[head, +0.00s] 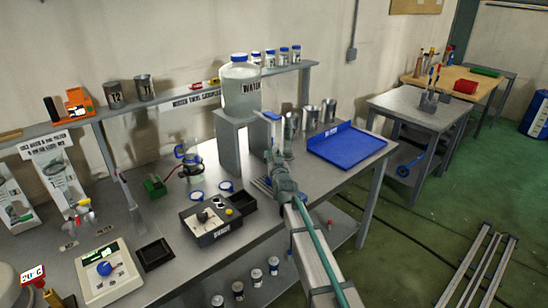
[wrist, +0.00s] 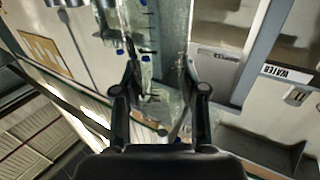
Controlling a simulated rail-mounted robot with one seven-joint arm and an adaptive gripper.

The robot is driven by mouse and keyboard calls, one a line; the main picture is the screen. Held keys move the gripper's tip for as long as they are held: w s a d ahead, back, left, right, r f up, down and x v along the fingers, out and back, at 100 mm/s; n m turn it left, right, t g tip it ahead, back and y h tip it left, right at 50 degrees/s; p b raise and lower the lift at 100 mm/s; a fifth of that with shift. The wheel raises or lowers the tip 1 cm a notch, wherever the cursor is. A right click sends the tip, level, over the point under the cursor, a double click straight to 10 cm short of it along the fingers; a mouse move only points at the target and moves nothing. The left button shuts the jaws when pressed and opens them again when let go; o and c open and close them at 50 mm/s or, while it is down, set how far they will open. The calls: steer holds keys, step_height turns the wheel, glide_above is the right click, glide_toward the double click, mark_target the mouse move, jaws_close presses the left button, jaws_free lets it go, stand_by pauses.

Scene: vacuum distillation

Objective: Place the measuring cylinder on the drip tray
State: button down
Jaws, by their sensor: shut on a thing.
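My gripper (head: 272,160) is above the bench, to the left of the drip tray. In the wrist view its two fingers (wrist: 160,92) are shut on a clear, see-through cylinder, the measuring cylinder (wrist: 155,75), which runs up between them. In the head view the measuring cylinder (head: 273,132) shows as a thin, pale upright shape with a blue part at its top; its lower part is hidden by my gripper. The blue drip tray (head: 347,146) lies on the right part of the bench, with a raised labelled back edge. Its visible surface is empty.
A water tank (head: 240,92) with a blue cap stands on a grey stand (head: 240,145) just left of my gripper. Several metal beakers (head: 329,110) stand behind the tray's left side.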

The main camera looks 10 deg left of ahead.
steer(key=shift+f, duration=0.15)
steer(key=c, duration=0.6)
jaws_free()
steer(key=shift+c, duration=0.2)
steer(key=shift+r, duration=0.25)
steer(key=b+v, duration=0.1)
steer(key=v, duration=1.1)
steer(key=shift+b, duration=0.3)
